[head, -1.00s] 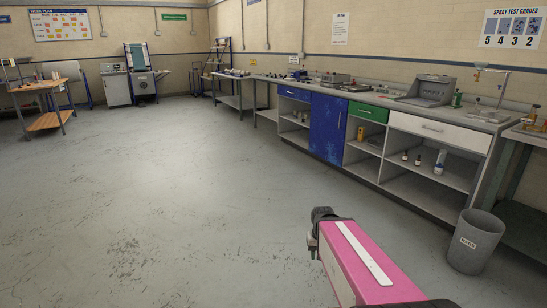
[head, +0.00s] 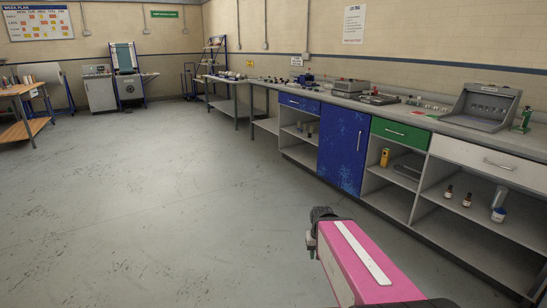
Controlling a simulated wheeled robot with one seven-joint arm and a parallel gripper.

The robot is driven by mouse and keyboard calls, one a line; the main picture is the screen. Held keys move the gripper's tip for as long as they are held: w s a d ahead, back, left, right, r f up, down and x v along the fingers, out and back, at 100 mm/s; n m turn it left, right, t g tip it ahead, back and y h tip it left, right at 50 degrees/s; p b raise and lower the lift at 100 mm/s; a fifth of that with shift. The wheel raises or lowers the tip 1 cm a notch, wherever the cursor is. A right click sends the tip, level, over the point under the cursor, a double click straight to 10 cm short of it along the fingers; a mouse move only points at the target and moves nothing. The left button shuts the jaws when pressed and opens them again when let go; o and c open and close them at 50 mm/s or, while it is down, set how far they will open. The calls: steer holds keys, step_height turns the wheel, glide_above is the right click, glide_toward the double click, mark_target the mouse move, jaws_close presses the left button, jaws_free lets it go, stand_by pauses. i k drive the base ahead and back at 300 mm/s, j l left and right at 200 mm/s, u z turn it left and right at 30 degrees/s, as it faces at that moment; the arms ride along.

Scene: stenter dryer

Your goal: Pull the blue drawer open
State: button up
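The blue drawer (head: 299,103) is at the left end of the long counter, just under its top, and looks shut. Its handle is too small to make out well. Below and to the right of it is a blue cupboard door (head: 342,150) with a vertical handle. My gripper (head: 315,242) is in the lower middle of the head view, at the end of my pink arm, over open floor and well short of the counter. Its fingers are small and dark, and I cannot tell whether they are open or shut.
A green drawer (head: 400,134) and a white drawer (head: 487,161) lie right of the blue door. Open shelves below hold bottles and a yellow object (head: 385,157). A grey bench (head: 228,98) stands beyond the counter. The floor (head: 180,190) between is clear.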

mark_target(309, 105)
steer(key=i, duration=4.1)
